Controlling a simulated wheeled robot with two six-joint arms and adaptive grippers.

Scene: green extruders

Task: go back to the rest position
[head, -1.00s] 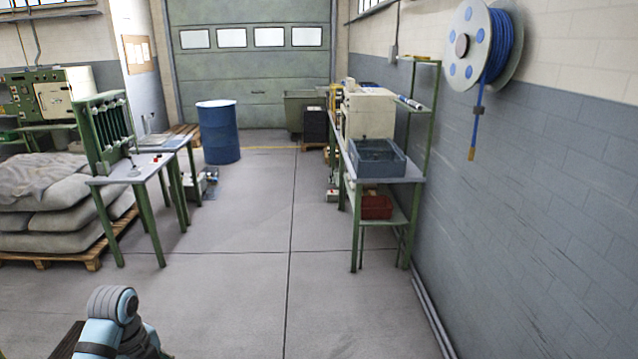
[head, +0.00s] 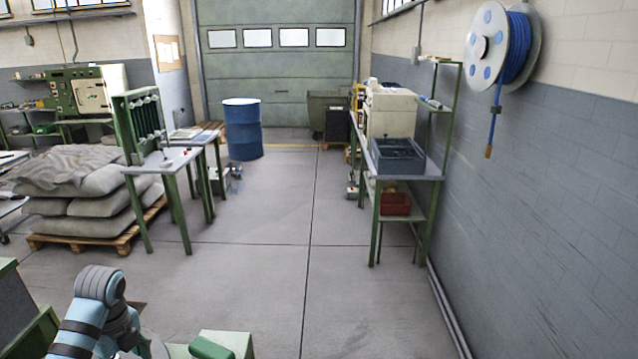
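A blue and grey part of my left arm shows at the lower left of the head view. Its gripper cannot be made out in the frame. My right arm and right gripper are not in view. No object is seen in a gripper.
Green equipment (head: 226,343) lies at the bottom edge, beside my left arm. Grey sacks (head: 95,205) lie on a wooden pallet (head: 122,241) at left. A green-legged bench (head: 178,163), a blue barrel (head: 242,130) and a right-hand workbench (head: 421,178) stand ahead. The floor between (head: 290,210) is clear.

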